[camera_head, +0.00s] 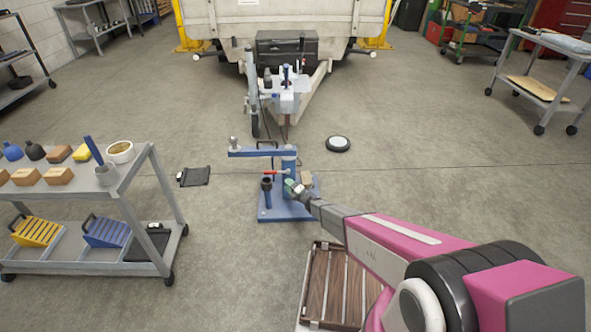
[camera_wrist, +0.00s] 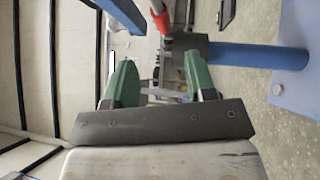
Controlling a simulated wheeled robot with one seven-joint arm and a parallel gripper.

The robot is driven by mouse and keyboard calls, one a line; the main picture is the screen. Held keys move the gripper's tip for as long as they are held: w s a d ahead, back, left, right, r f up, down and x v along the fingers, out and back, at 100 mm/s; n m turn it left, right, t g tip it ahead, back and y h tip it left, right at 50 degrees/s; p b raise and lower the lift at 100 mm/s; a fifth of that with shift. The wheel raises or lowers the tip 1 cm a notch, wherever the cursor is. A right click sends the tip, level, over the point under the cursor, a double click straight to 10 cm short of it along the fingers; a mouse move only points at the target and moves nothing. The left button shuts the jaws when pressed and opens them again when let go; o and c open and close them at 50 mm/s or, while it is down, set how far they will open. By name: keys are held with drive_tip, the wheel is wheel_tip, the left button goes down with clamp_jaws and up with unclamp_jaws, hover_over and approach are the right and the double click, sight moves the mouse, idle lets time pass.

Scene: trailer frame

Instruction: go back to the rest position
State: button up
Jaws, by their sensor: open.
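My gripper (camera_head: 294,187) is at the end of my arm, close to the blue stand on the floor in the middle of the head view. In the wrist view its two green fingers (camera_wrist: 158,85) are spread apart with nothing held between them. The blue stand (camera_head: 287,213) has a flat base, an upright post and a horizontal beam. A red-handled part (camera_head: 276,172) shows on the stand near my gripper, and a red piece (camera_wrist: 160,16) shows just beyond the fingers in the wrist view. Whether the fingers touch the stand cannot be told.
A grey cart (camera_head: 150,205) with bottles, blocks and trays stands at the left. A wooden slatted tray (camera_head: 338,290) lies below my arm. A trailer frame (camera_head: 310,92) stands behind the stand. A round disc (camera_head: 338,144) and dark mat (camera_head: 194,177) lie on otherwise open floor.

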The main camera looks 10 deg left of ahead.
drive_tip(key=w+d+r+m+t+h, duration=0.3)
drive_tip(key=d+r+m+h, duration=0.6)
drive_tip(key=d, duration=0.4)
drive_tip(key=s+d+r+m+g+h, duration=0.1)
drive_tip(key=s+d+r+m+h, duration=0.15)
drive_tip(key=d+r+m, duration=0.4)
drive_tip(key=s+d+r+m+g+h, duration=0.2)
drive_tip(key=d+m+h, duration=0.15)
drive_tip(key=d, duration=0.55)
drive_tip(key=s+d+r+m+g, duration=0.3)
drive_tip(key=s+d+r+m, duration=0.1)
drive_tip(key=s, duration=0.5)
drive_tip(key=s+d+r+m+g+h, duration=0.1)
drive_tip(key=s+d+r+m+g, duration=0.3)
drive_tip(key=s, duration=0.6)
drive_tip(key=s+d+r+m+g, duration=0.3)
drive_tip(key=s+d+r, duration=0.3)
drive_tip(key=s, duration=0.4)
drive_tip(key=shift+d+m+g+h, duration=0.3)
drive_tip(key=shift+d+m, duration=0.1)
drive_tip(key=shift+r, duration=0.1)
